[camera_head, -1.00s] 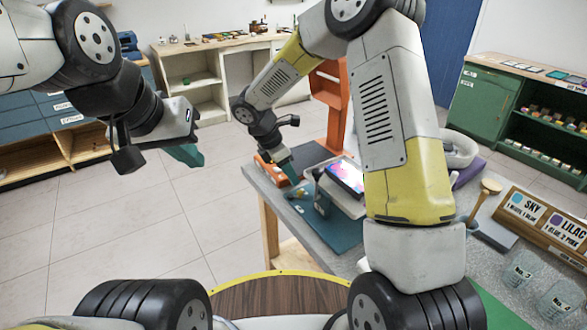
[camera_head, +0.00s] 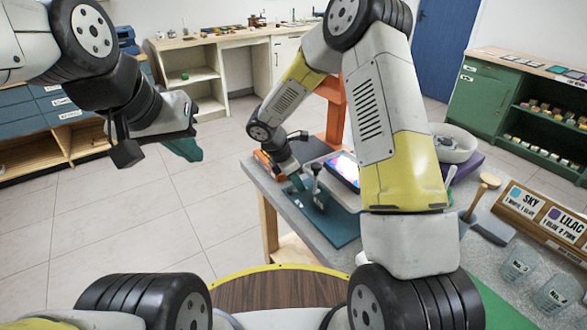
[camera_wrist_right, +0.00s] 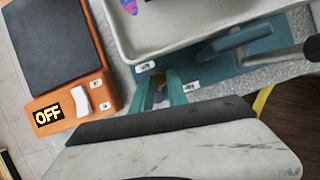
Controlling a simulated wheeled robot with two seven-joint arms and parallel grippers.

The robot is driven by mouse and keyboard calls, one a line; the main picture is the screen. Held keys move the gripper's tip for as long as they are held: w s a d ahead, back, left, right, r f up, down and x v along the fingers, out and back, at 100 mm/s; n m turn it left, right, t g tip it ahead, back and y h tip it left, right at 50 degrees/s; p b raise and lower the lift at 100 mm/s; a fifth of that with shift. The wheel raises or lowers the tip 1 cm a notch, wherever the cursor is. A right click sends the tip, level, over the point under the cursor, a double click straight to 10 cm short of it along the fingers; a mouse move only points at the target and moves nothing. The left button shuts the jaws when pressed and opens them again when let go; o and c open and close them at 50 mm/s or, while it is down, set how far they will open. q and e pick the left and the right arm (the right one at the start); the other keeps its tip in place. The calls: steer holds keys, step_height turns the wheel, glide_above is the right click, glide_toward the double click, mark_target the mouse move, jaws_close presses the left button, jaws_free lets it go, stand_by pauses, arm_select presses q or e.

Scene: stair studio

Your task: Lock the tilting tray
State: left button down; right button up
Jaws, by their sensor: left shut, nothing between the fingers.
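The tilting tray is a pale shallow tray (camera_wrist_right: 180,22) on a teal base (camera_wrist_right: 262,50), on the grey worktop. In the head view its teal base (camera_head: 335,226) is visible, but my right arm hides part of the tray. A lever with a dark knob (camera_head: 317,167) stands up from the base; its grey bar (camera_wrist_right: 278,54) crosses the right of the wrist view. My right gripper (camera_wrist_right: 162,80) is low at the base edge, between two small white labels. Its teal fingers are slightly apart, with nothing clearly held. My left gripper (camera_head: 186,149) is shut and empty, off the table to the left.
An orange device (camera_wrist_right: 70,105) with a dark top and an OFF sign sits beside the tray. A bowl (camera_head: 455,142), a wooden mallet (camera_head: 488,181), a SKY/LILAC sign (camera_head: 545,215) and clear cups (camera_head: 518,262) stand to the right. Open floor lies left.

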jaws_close()
steer(key=n, duration=0.1)
steer(key=n+t, duration=0.1)
steer(key=n, duration=0.1)
steer(key=shift+w+y, duration=0.3)
steer(key=shift+w+n+t+y, duration=0.25)
steer(key=shift+n+t+y, duration=0.15)
steer(key=shift+n, duration=1.1)
steer(key=shift+a, duration=0.1)
steer(key=o, duration=0.7)
jaws_free()
